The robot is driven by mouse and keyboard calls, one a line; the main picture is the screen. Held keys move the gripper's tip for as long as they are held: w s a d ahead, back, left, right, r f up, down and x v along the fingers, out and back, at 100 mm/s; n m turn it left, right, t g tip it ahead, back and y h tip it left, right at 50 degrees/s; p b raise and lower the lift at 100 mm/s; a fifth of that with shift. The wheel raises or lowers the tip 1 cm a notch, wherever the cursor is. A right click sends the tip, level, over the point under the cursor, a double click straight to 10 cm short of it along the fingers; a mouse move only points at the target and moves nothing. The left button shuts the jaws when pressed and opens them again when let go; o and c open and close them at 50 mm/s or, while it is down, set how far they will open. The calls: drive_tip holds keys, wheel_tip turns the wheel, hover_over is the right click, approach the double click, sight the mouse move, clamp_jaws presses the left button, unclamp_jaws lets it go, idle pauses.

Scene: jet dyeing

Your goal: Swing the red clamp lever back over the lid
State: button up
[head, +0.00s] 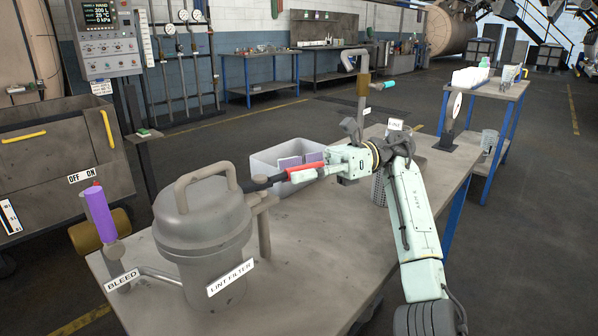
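The lint filter (225,285) is a grey metal pot on the bench. Its domed lid (203,215) is on, with a thick loop handle on top. The red clamp lever (300,170) sticks out to the right, away from the lid, from a dark arm (262,184) by the post at the pot's right side. My gripper (297,176) reaches in from the right and points left. Its pale finger lies right against the red lever in the picture. The far finger is hidden, so whether it grips the lever is unclear.
A purple-handled valve (98,213) by the BLEED label stands left of the pot. A pale grey bin (268,162) with purple items sits behind the lever. A perforated cylinder (379,188) stands behind my arm. The front bench top (320,265) is clear.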

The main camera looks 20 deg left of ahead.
sight(299, 167)
wheel_tip(299, 167, up, 10)
idle(0.7)
